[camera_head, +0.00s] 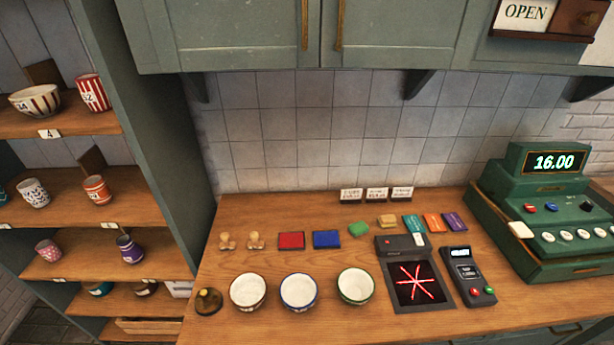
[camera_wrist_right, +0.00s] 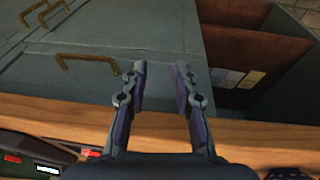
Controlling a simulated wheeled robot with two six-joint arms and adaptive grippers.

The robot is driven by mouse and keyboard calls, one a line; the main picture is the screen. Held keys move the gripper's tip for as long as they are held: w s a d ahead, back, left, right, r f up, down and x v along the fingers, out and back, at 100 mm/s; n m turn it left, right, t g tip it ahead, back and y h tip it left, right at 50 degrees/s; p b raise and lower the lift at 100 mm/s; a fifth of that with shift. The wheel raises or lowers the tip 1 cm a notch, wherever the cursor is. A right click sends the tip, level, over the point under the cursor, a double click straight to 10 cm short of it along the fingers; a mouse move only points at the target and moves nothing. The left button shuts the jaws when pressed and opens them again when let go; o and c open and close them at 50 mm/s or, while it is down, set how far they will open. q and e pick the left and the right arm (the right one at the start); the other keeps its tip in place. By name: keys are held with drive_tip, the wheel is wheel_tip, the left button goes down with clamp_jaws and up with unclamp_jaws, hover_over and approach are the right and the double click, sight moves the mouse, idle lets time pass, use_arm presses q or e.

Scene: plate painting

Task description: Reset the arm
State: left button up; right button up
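My right gripper (camera_wrist_right: 158,88) shows in the right wrist view. Its two dark fingers are apart, with nothing between them. Behind it are grey-green cabinet fronts with brass handles (camera_wrist_right: 88,60) and a wooden counter edge (camera_wrist_right: 250,135). Neither of my arms nor grippers shows in the head view. My left gripper is not seen in any view.
The wooden counter (camera_head: 230,325) holds three bowls (camera_head: 298,291), stamps (camera_head: 256,241), red (camera_head: 291,240) and blue pads (camera_head: 326,239), a scanner (camera_head: 415,285), a card terminal (camera_head: 466,272) and a green cash register (camera_head: 550,215). Shelves with cups (camera_head: 97,190) stand left.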

drive_tip(key=s+d+f+b, duration=0.15)
drive_tip(key=s+f, duration=0.25)
drive_tip(key=f, duration=0.6)
drive_tip(key=s+f+b, duration=0.3)
drive_tip(key=f, duration=0.8)
drive_tip(key=s+f+g+b, duration=0.1)
drive_tip(key=s+f+b, duration=0.1)
drive_tip(key=s+f, duration=1.1)
drive_tip(key=shift+s+d+f+g+b, duration=0.2)
drive_tip(key=shift+s+d+g+b, duration=0.1)
drive_tip(key=shift+s, duration=0.7)
